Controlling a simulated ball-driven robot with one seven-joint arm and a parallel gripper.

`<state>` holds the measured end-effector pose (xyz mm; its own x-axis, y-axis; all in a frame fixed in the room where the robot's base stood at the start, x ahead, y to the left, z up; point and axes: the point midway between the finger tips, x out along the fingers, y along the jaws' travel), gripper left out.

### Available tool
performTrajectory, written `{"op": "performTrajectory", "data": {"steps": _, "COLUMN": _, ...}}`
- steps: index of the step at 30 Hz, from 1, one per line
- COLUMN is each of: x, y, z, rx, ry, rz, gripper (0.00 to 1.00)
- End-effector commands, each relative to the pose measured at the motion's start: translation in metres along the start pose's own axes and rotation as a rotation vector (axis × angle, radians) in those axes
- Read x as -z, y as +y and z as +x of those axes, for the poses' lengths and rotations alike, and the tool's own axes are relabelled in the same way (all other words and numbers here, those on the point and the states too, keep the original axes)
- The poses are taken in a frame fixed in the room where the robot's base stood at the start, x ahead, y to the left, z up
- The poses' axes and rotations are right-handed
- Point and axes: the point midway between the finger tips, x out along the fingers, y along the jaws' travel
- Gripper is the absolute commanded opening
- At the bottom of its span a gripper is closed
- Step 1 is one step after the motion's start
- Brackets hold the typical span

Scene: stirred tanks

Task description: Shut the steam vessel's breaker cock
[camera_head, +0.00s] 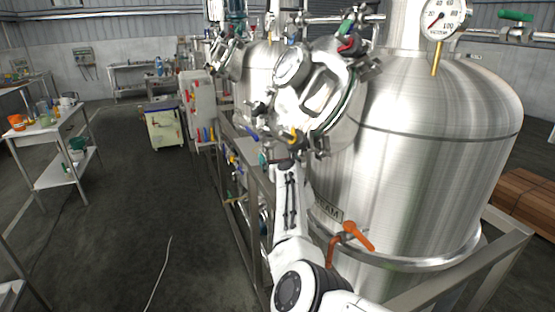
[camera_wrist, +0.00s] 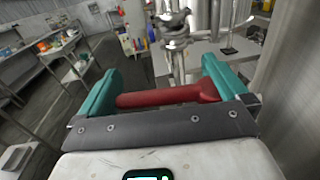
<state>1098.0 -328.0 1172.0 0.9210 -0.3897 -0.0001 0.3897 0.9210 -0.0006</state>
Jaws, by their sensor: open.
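The steam vessel (camera_head: 420,170) is the big brushed-steel tank at the right in the head view, with a partly covered plate (camera_head: 328,209) low on its side. My gripper (camera_head: 273,160) is at the vessel's left side, small and partly hidden by my arm. In the wrist view my gripper (camera_wrist: 160,66) is open, with its teal fingers wide apart. A red lever handle (camera_wrist: 165,97) lies crosswise between them, close to the palm; I cannot tell whether it touches them. No label shows that this lever is the breaker cock.
An orange-handled cock (camera_head: 350,234) is low on the vessel. A green lever (camera_head: 515,16) is on the pipe at upper right, near a dial gauge (camera_head: 441,17). Steel frame rails (camera_head: 450,272) surround the vessel. A white table (camera_head: 50,130) stands at left; the aisle floor is mostly clear.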

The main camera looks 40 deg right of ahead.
Motion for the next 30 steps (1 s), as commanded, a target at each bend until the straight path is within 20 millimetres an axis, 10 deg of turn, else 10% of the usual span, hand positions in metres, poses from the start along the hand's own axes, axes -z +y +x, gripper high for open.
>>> {"op": "performTrajectory", "data": {"steps": 21, "x": 0.001, "y": 0.0, "z": 0.0, "rx": -0.001, "ry": 0.001, "rz": 0.001, "gripper": 0.37}}
{"op": "performTrajectory", "data": {"steps": 30, "x": 0.003, "y": 0.012, "z": 0.004, "rx": 0.012, "ry": 0.0, "rz": 0.004, "gripper": 0.36}}
